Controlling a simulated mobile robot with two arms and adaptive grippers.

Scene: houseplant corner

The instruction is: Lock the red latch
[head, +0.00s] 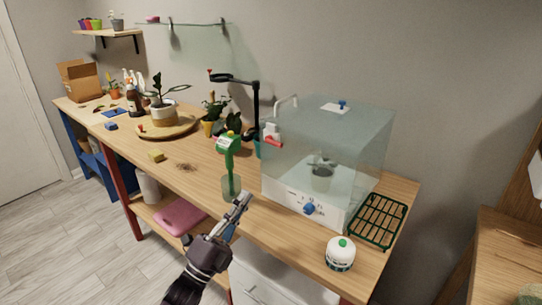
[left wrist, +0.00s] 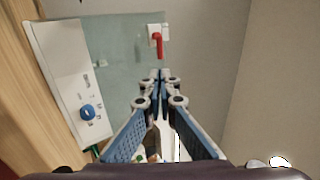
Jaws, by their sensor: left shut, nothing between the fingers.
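The red latch (head: 273,141) sits on a white mount on the left side of a clear box (head: 330,150) with a white base. The left wrist view shows the latch (left wrist: 157,44) just beyond my fingertips, its red lever reaching from the white plate towards them. My left gripper (head: 243,198) is shut and empty, in front of the box's lower left corner in the head view. In the left wrist view its fingertips (left wrist: 160,74) are together and appear apart from the latch. My right gripper is not in view.
The box's base has a blue knob (head: 309,208), and a potted plant (head: 321,172) stands inside.

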